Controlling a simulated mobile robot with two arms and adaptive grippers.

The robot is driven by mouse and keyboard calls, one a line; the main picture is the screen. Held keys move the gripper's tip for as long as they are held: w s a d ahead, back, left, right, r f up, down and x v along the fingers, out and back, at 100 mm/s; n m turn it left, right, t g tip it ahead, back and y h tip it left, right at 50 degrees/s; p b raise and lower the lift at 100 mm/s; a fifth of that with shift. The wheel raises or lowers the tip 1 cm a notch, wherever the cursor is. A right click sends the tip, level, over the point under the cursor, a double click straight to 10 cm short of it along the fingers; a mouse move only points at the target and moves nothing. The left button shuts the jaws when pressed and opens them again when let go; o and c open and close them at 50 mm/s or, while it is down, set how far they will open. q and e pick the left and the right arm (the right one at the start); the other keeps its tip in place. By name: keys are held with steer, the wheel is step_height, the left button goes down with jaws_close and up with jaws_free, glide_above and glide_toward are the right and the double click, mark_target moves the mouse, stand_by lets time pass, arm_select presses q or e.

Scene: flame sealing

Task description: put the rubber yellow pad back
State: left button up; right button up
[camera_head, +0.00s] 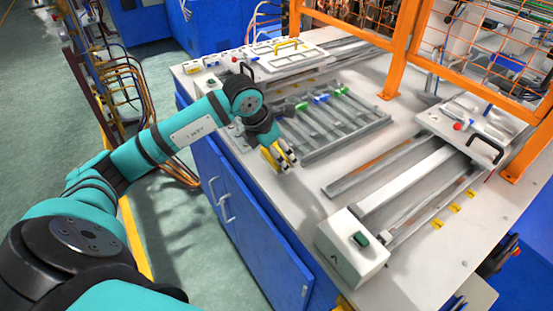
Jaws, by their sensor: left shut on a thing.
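My left gripper (284,158) is at the front left edge of the white worktable (300,210), just in front of the grey slotted rack. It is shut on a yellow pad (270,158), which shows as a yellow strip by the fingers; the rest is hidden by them. Whether the pad touches the table or rack, I cannot tell. My right gripper is not in view.
The grey rack (345,140) holds several rods with green and blue ends. A white box with a green button (350,245) stands at the front. Small yellow pieces (455,207) sit along the right rail. Orange fence posts (403,50) rise behind.

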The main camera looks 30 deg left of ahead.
arm_select(q)
step_height(320, 180, down, 3)
steer(key=shift+f+p, duration=0.1)
steer(key=shift+p, duration=0.4)
steer(key=shift+f, duration=0.1)
steer(key=shift+f+b, duration=0.2)
steer(key=shift+b, duration=0.1)
steer(key=o, duration=1)
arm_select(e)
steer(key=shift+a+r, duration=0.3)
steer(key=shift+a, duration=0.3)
arm_select(q)
steer(key=shift+r, duration=0.1)
steer(key=shift+r, duration=0.1)
steer(key=b+v, duration=0.2)
steer(key=v, duration=1)
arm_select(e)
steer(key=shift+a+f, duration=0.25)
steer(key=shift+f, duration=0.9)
